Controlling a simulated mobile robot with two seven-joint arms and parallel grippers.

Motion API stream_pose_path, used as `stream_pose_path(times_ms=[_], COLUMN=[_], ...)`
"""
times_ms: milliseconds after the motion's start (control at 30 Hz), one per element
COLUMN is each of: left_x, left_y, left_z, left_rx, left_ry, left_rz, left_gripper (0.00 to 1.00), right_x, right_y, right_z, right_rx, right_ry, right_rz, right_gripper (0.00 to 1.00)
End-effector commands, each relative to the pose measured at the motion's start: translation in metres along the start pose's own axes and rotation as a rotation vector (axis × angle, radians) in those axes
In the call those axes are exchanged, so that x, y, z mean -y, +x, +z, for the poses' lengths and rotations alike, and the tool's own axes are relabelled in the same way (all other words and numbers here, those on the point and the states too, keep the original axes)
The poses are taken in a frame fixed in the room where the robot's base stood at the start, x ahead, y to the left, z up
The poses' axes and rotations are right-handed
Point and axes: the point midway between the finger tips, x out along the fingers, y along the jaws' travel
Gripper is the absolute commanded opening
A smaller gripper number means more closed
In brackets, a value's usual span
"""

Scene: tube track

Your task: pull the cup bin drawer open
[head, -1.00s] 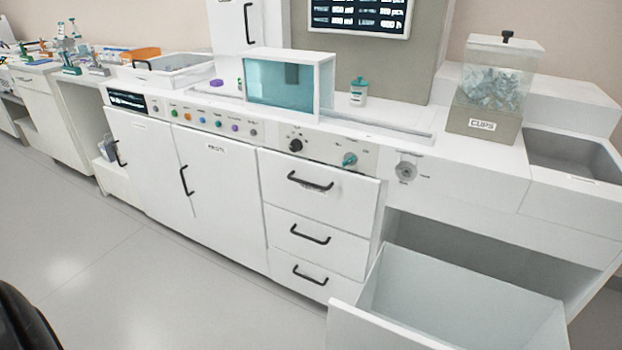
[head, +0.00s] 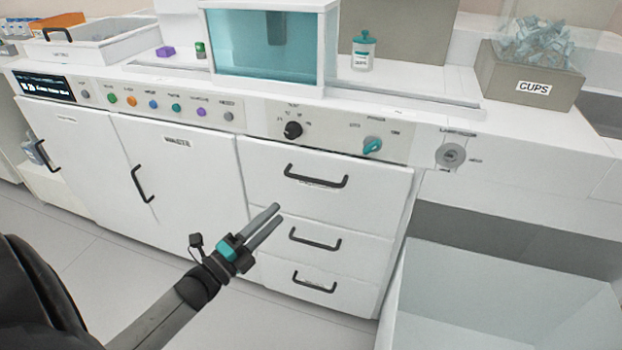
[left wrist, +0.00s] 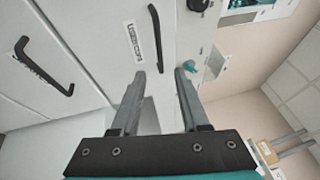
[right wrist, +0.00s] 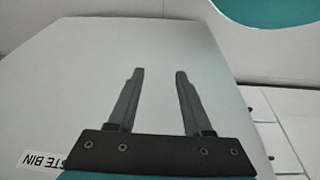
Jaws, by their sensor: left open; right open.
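A stack of three white drawers with black handles stands in the middle of the head view: the top drawer (head: 375,190), the middle drawer (head: 365,243) and the bottom drawer (head: 350,295). All three look shut. My left gripper (head: 279,212) is open and empty in front of the stack, left of and below the top handle (head: 316,181). In the left wrist view, that handle (left wrist: 155,35) shows beyond the open fingers (left wrist: 160,72), beside a blurred label. My right gripper (right wrist: 155,72) is open and empty.
A label ending "TE BIN" (right wrist: 40,162) shows in the right wrist view.

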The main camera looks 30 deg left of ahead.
Motion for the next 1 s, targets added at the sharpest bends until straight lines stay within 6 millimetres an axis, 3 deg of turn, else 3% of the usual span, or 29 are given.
stream_pose_path(times_ms=[300, 600, 1000], left_x=[-0.001, -0.001, -0.001], left_y=[0.064, 0.112, 0.136], left_z=[0.000, 0.001, 0.001], left_rx=[-0.001, 0.001, 0.002], left_ry=[0.000, -0.002, -0.003], left_rz=[-0.003, -0.002, 0.003], left_gripper=[0.45, 0.45, 0.45], right_x=[-0.001, -0.002, -0.003], right_y=[-0.027, -0.058, -0.077], right_z=[-0.018, -0.029, -0.033], right_rx=[-0.052, -0.099, -0.123], right_ry=[0.002, 0.004, 0.005], right_rz=[0.003, 0.006, 0.007], right_gripper=[0.50, 0.50, 0.50])
